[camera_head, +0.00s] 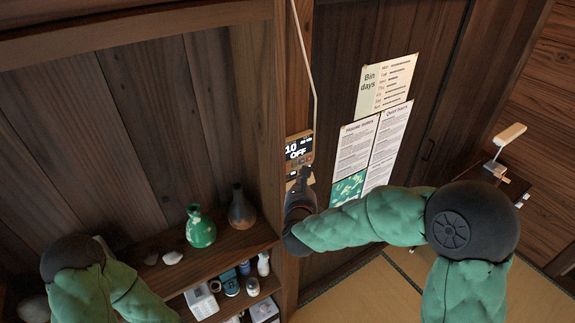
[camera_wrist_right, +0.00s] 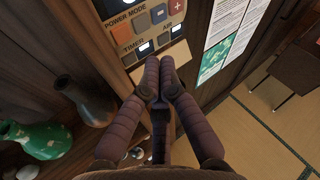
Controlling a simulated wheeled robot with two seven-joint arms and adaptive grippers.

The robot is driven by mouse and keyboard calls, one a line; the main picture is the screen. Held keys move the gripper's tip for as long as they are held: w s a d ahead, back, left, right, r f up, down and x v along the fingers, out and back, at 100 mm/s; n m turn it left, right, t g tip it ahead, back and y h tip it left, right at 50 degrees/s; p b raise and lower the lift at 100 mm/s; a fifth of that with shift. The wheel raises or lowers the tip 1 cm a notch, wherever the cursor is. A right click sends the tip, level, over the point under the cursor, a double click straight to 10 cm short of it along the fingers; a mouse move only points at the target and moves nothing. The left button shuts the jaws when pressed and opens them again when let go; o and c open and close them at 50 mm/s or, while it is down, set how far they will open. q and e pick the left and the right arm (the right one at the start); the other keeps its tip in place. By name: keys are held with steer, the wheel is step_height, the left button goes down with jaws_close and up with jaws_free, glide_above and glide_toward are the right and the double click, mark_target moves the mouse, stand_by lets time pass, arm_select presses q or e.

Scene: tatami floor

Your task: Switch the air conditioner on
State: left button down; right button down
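The air conditioner's control panel (camera_head: 298,150) is fixed to a wooden post in the head view. Its dark display shows "10" and "OFF". In the right wrist view the panel (camera_wrist_right: 150,28) shows buttons labelled POWER MODE, TIMER and AIR, with a red plus button at upper right. My right gripper (camera_head: 304,178) is just below the panel, with its fingers pointing up at it. In the wrist view the gripper's fingertips (camera_wrist_right: 160,70) are together and empty, near the panel's lower edge; I cannot tell whether they touch it. My left gripper is out of view.
A shelf at left holds a green vase (camera_head: 200,228), a dark vase (camera_head: 241,208) and pale stones, with small jars below. Paper notices (camera_head: 371,145) hang right of the post. A desk with a white lamp (camera_head: 508,136) stands at far right. Tatami floor is clear below.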

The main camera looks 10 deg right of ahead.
steer(key=shift+w+a+b, duration=0.2)
steer(key=shift+w+a, duration=0.15)
steer(key=shift+w, duration=0.5)
steer(key=shift+w+a+b, duration=0.2)
steer(key=shift+w+a, duration=0.1)
steer(key=shift+w, duration=0.55)
steer(key=shift+w+a+b, duration=0.1)
steer(key=shift+w+b, duration=0.25)
steer(key=shift+b, duration=0.2)
